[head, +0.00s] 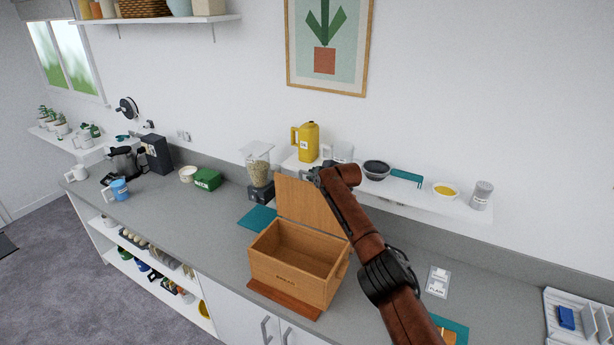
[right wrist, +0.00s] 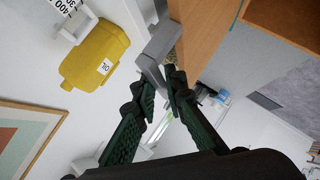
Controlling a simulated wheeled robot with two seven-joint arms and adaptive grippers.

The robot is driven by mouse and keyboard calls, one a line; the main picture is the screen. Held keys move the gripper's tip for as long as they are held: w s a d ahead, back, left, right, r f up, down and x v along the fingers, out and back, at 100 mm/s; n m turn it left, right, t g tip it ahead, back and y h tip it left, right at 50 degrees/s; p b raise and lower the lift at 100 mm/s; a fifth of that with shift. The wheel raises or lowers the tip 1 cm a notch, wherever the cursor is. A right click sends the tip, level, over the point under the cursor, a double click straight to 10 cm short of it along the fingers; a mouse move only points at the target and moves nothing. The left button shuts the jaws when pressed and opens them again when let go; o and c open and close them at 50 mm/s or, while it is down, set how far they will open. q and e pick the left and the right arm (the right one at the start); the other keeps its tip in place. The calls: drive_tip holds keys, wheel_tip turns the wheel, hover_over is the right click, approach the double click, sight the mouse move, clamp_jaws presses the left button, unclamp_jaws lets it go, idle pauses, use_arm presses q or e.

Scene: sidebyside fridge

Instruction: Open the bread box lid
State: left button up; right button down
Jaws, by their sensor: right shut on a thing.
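The wooden bread box (head: 288,277) stands on the grey counter with its inside open to view and empty. Its lid (head: 305,203) is raised, standing roughly upright along the back edge of the box. My right gripper (head: 320,176) is at the lid's top right corner in the head view. In the right wrist view, the gripper's fingers (right wrist: 160,84) are closed around a grey handle piece (right wrist: 156,52) at the edge of the wooden lid (right wrist: 193,35). My left gripper is in neither view.
A wall shelf (head: 430,202) behind holds a yellow oil jug (head: 308,142), a dark bowl (head: 376,170) and a yellow-filled bowl (head: 445,190). A grain dispenser (head: 259,172) stands close behind the box.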

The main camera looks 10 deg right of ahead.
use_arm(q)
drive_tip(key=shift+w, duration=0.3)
use_arm(e)
drive_tip(key=shift+w+d, duration=0.1)
drive_tip(key=shift+w, duration=0.1)
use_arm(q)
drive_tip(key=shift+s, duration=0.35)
use_arm(e)
drive_tip(key=c, duration=2.1)
unclamp_jaws()
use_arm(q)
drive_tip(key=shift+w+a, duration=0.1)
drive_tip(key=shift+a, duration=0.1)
use_arm(e)
drive_tip(key=shift+s+r, duration=0.1)
drive_tip(key=shift+s, duration=0.05)
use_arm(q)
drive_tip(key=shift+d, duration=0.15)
use_arm(e)
drive_tip(key=v, duration=1.1)
drive_tip(key=shift+s+r, duration=0.25)
